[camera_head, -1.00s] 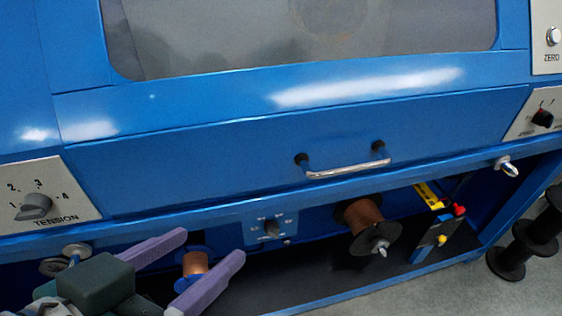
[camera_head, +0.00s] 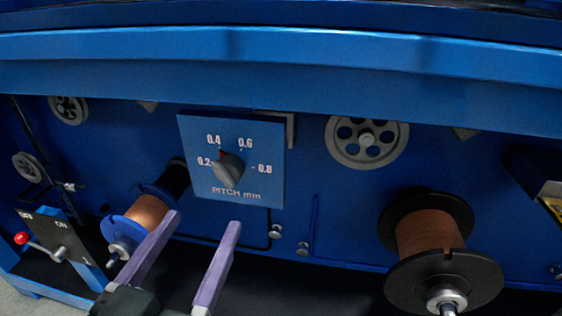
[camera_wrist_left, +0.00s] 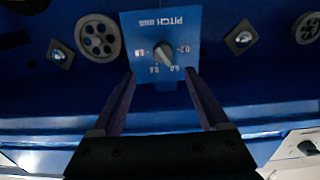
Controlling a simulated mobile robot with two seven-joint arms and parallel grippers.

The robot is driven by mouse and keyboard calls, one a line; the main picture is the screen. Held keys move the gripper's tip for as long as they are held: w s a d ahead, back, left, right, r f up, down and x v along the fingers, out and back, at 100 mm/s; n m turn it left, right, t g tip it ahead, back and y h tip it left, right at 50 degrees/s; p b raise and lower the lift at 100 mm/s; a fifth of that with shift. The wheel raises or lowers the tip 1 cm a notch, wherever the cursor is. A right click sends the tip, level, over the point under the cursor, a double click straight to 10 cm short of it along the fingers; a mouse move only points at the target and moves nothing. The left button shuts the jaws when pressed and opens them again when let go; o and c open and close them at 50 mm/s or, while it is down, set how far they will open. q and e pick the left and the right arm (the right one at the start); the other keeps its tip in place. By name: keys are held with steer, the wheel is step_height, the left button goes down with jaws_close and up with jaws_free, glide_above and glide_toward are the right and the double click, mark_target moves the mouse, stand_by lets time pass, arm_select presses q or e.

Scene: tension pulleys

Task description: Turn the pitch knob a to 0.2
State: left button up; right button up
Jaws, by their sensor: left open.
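The pitch knob (camera_head: 229,167) is a dark grey knob on a blue plate (camera_head: 264,182) marked 0.2, 0.4, 0.6, 0.8 and "PITCH mm". A red mark at its upper left points close to 0.4. My left gripper (camera_head: 205,219) is open and empty, its two purple fingers below and in front of the plate, apart from the knob. In the left wrist view the plate is upside down and the knob (camera_wrist_left: 165,54) shows beyond and between the open fingertips (camera_wrist_left: 159,73). My right gripper is not in view.
A copper spool (camera_head: 150,212) stands left of the plate, close to my left finger. A larger spool (camera_head: 428,235) is at the right. A pulley wheel (camera_head: 367,141) is right of the plate. A red-tipped ON switch (camera_head: 47,243) is at far left. A blue beam (camera_head: 300,85) runs above.

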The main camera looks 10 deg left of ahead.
mark_target(224, 181)
arm_select(q)
steer(key=w+b, duration=0.2)
steer(key=w, duration=0.7)
steer(key=shift+w+a+f+b, duration=0.1)
steer(key=shift+w+a+b, duration=0.05)
steer(key=shift+w+b, duration=0.25)
jaws_close()
